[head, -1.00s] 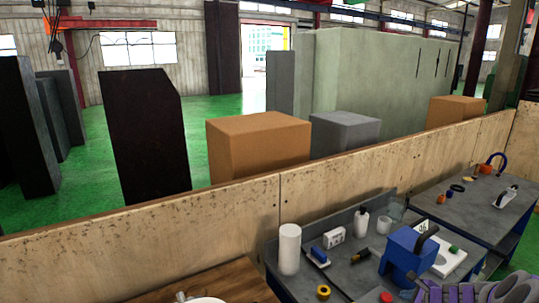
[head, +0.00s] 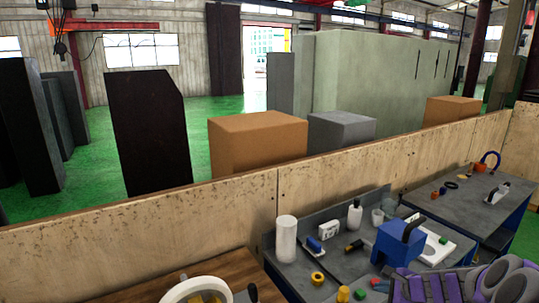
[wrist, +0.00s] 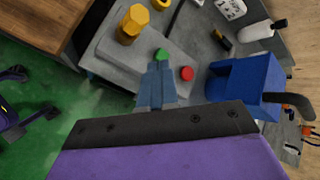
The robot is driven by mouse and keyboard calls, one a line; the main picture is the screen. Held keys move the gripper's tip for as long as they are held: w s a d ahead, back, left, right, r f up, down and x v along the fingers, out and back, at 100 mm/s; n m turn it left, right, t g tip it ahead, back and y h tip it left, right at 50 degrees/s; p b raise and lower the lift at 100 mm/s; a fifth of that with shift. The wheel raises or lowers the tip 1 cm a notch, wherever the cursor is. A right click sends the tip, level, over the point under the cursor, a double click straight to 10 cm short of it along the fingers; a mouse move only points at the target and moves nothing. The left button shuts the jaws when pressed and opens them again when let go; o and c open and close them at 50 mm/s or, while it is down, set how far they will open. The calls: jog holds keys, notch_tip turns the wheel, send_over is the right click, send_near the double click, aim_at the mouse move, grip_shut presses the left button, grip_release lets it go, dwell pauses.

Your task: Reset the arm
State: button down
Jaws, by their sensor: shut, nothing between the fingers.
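My gripper (wrist: 157,75) shows in the wrist view as two blue-grey fingers lying together, with nothing between them. The fingers point toward a green button (wrist: 161,54) and overlap it in the picture; I cannot tell whether they touch it. A red button (wrist: 186,73) is just right of the fingertips, and a yellow knob (wrist: 132,25) stands up to the left. In the head view my purple and grey arm fills the lower right corner, and the fingers cannot be made out there.
A blue box (head: 398,242) stands on the grey workbench (head: 335,265), close to my arm. A white cylinder (head: 286,238) and small tools share the bench. A wooden table (head: 165,275) is at the left. A wooden partition (head: 230,205) runs behind. Green floor (wrist: 45,140) is open in the wrist view.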

jog(key=s+a+r+n+g+y, duration=0.1)
jog(key=s+a+r+n+g, duration=0.15)
jog(key=s+a+n, duration=0.35)
jog(key=s+a+r+n+g, duration=0.15)
jog(key=s+a+r, duration=0.25)
jog(key=a, duration=0.5)
jog(key=s+a+r+n+g+y, duration=0.1)
jog(key=s+a+r+n, duration=0.3)
jog(key=a, duration=0.3)
jog(key=s+d+n+g+h, duration=0.2)
jog(key=s+n+g+h, duration=0.3)
jog(key=s, duration=2.4)
jog(key=n+h, duration=0.1)
jog(key=n, duration=0.3)
jog(key=shift+d+f, duration=0.1)
